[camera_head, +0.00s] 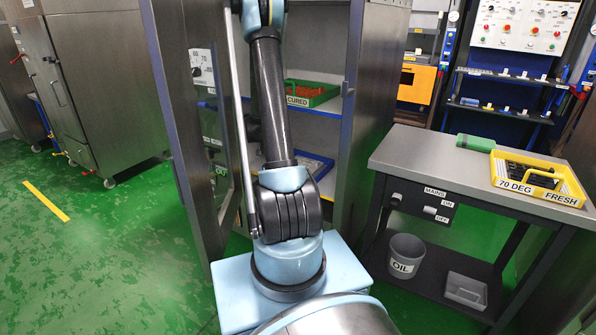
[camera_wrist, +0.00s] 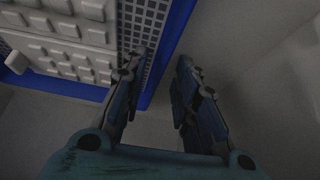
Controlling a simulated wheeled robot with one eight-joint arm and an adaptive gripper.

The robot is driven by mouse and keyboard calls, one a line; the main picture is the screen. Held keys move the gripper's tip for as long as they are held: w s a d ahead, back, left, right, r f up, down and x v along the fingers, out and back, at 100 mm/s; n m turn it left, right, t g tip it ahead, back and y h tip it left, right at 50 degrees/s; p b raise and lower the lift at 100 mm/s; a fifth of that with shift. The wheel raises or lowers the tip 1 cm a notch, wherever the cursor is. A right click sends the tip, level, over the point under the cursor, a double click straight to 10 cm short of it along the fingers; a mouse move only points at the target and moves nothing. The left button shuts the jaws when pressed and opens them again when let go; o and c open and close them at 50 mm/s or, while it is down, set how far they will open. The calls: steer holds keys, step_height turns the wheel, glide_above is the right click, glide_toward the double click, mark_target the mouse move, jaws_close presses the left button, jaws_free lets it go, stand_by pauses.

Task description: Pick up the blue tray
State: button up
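The blue tray (camera_wrist: 172,52) fills the upper left of the wrist view. It has a blue rim, a dark gridded floor and rows of pale blocks in it. In the head view a part of the blue tray (camera_head: 326,160) shows on a cabinet shelf, partly hidden behind my arm. My gripper (camera_wrist: 159,63) is open in the wrist view. Its fingers lie on either side of the tray's right rim, near a corner. The left finger overlaps the tray's inside and the right one is outside the rim. I cannot tell whether either finger touches it.
A green tray labelled CURED (camera_head: 310,95) sits on a shelf above. The cabinet's open door (camera_head: 187,120) stands left of my arm. A grey bench (camera_head: 420,155) at right bears a yellow FRESH tray (camera_head: 508,172). A bucket labelled OIL (camera_head: 405,255) stands below.

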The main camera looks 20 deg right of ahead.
jaws_close()
steer(key=shift+r, duration=0.1)
